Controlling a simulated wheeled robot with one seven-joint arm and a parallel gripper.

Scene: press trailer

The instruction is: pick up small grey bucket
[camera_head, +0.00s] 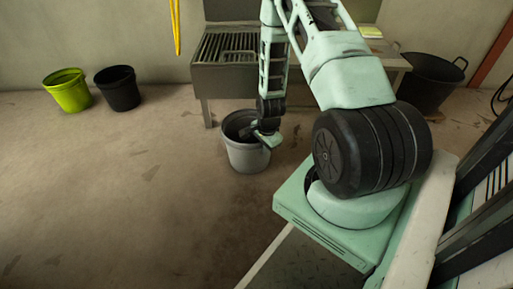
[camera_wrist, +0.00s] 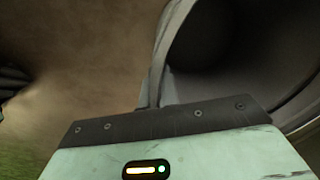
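The small grey bucket (camera_head: 246,157) stands upright on the floor in front of the metal sink stand in the head view. My gripper (camera_head: 266,137) is at the right side of its rim, pointing down. In the wrist view the bucket's pale rim and dark inside (camera_wrist: 225,45) fill the upper right. The narrow fingers (camera_wrist: 158,90) of my gripper are close together with the rim between them, so it looks shut on the rim. The fingertips are partly hidden by the rim and the gripper body.
A lime green bucket (camera_head: 68,92) and a black bucket (camera_head: 119,89) stand by the wall at left. The metal sink stand (camera_head: 224,75) is just behind the grey bucket. A large black tub (camera_head: 428,82) is at the back right. The floor at left and front is clear.

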